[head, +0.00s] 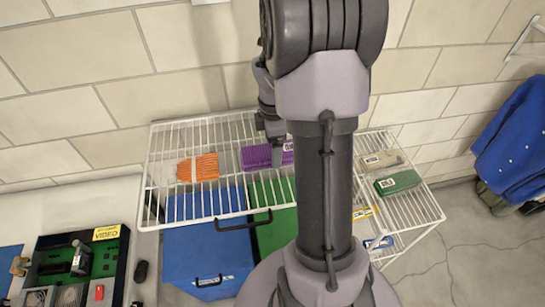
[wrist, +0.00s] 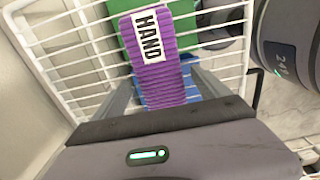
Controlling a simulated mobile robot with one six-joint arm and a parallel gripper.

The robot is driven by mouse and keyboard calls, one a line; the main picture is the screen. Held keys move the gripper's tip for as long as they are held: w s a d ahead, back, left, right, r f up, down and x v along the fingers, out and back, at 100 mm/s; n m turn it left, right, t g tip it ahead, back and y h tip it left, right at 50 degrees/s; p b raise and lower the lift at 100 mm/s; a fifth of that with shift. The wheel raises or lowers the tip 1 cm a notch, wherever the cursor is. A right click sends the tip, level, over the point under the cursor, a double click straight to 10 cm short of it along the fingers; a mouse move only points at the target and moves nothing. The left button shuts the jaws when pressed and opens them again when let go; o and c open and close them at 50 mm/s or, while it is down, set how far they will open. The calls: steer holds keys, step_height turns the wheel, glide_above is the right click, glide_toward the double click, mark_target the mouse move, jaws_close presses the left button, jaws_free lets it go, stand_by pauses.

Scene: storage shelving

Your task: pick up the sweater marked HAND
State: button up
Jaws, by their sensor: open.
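The folded purple sweater (head: 258,157) lies on the white wire shelf in the head view, partly hidden by my arm and gripper. In the wrist view the purple sweater (wrist: 158,72) shows a white label reading HAND. My gripper (wrist: 163,88) is open, with one grey finger to each side of the sweater in that view. The fingers do not grip it, and I cannot tell how high they are above it. In the head view my gripper (head: 276,150) is over the sweater, largely hidden behind my arm.
The wire shelf (head: 245,128) also holds an orange folded item (head: 200,167) at left, and beige (head: 383,161) and green (head: 398,182) ones at right. Blue (head: 205,260) and green (head: 275,232) bins are below. A blue garment (head: 518,140) hangs at far right.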

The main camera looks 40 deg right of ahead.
step_height(320, 180, down, 3)
steer(key=shift+r, duration=0.2)
steer(key=c, duration=1.7)
steer(key=shift+c, duration=0.2)
